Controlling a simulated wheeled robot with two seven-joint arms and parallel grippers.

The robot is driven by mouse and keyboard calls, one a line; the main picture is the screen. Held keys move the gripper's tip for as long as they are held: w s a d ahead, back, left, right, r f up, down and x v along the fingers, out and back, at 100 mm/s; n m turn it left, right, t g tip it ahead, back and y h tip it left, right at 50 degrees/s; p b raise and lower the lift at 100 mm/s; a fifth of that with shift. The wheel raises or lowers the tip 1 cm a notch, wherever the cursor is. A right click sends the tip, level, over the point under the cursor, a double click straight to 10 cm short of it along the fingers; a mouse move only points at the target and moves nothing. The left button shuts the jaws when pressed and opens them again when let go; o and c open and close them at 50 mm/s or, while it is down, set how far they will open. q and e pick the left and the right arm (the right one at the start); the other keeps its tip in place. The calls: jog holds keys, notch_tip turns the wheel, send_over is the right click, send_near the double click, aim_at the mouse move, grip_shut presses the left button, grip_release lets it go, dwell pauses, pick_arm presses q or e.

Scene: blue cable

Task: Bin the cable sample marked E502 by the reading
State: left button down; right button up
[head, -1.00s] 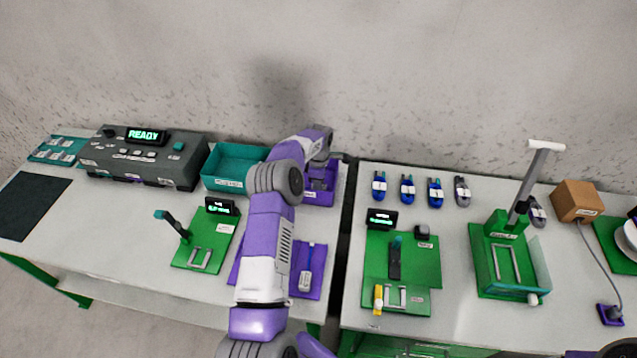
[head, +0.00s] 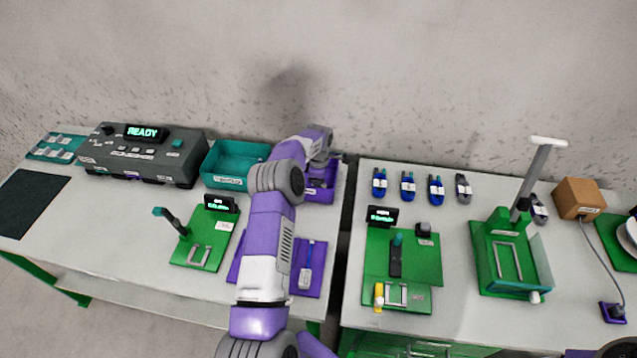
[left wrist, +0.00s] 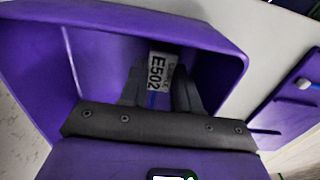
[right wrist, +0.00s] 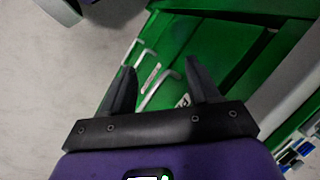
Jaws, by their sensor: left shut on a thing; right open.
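The cable sample marked E502 (left wrist: 160,73) shows its white label and a bit of blue between the fingers in the left wrist view. My left gripper (left wrist: 160,95) is shut on it, with the fingers inside the mouth of a purple bin (left wrist: 225,62). In the head view this purple bin (head: 322,195) stands at the back right of the left table, and my left arm hides part of it. My right gripper (right wrist: 158,80) is open and empty in the right wrist view, with green fixture parts beyond it. It does not show clearly in the head view.
A teal bin (head: 228,180) stands left of the purple bin. A grey instrument (head: 145,155) reads READY. Several cable samples (head: 408,187) lie at the back of the right table. Green fixtures (head: 400,260) stand on both tables, and a gap separates the tables.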

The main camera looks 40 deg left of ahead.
pick_arm(q)
jog(key=c, duration=0.7)
grip_release()
jog(key=shift+c, duration=0.2)
jog(key=shift+r, duration=0.1)
notch_tip(320, 180, up, 12)
jog(key=p, duration=0.7)
dwell(0.5)
